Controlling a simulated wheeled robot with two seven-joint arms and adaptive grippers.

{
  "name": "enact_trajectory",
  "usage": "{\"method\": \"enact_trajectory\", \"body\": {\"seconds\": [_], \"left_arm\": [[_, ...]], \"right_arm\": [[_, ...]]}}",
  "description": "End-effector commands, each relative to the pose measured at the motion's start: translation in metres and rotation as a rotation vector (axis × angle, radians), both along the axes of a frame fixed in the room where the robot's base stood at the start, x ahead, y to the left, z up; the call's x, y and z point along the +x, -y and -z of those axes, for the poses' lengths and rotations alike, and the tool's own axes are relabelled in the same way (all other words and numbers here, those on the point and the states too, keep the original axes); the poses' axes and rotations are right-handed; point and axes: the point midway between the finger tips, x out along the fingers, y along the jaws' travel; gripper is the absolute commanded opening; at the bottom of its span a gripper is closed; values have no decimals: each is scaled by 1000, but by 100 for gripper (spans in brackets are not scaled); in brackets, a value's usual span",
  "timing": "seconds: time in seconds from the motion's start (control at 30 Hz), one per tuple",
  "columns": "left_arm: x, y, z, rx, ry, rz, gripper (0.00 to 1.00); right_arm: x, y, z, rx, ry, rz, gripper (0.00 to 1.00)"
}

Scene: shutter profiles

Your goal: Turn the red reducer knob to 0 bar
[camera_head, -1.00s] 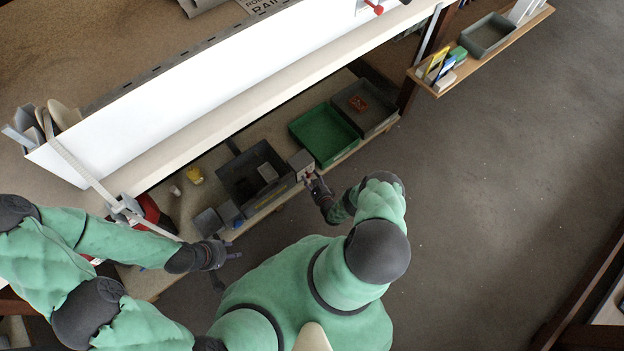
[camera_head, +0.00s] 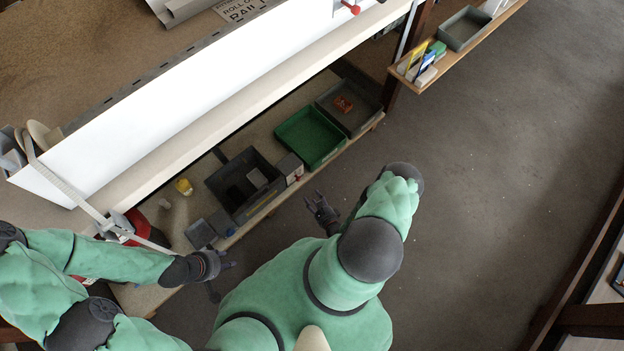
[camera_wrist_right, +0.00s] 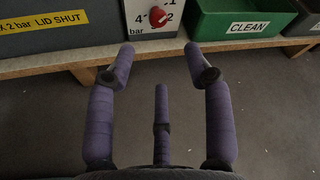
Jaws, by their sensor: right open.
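The red reducer knob (camera_wrist_right: 158,16) sits on a pale dial plate with black numbers, 4 to its left and 2 to its right, at the top of the right wrist view. The exact mark it points to is too small to tell. The grey reducer box (camera_head: 289,165) stands on the shelf in the head view. My right gripper (camera_wrist_right: 161,62) is open and empty, its fingers spread in front of and below the knob, apart from it. In the head view my right gripper (camera_head: 318,204) is off the shelf's front edge. My left gripper (camera_head: 226,264) hovers near the shelf's left part; its finger state is unclear.
A dark bin (camera_head: 215,184) with a yellow label is left of the reducer box. A green tray (camera_head: 335,158) labelled CLEAN is to the right, then a grey tray (camera_head: 370,125) with an orange-red item. The shelf's wooden edge (camera_wrist_right: 254,44) runs below the dial. Floor in front is clear.

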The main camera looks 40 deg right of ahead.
Motion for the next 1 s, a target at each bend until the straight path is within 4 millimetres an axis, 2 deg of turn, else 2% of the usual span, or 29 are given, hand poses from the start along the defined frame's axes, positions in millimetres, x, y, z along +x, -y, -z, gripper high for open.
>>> {"method": "enact_trajectory", "body": {"seconds": [0.33, 0.7, 1.0], "left_arm": [[0, 0, -5, 0, 0, 0, 40], [0, 0, -38, 0, 0, 0, 40], [0, 0, -41, 0, 0, 0, 40]], "right_arm": [[2, 2, -2, 44, 6, -4, 52], [14, 22, -9, 484, -14, -17, 52], [19, 28, -4, 620, -46, -5, 52]]}}
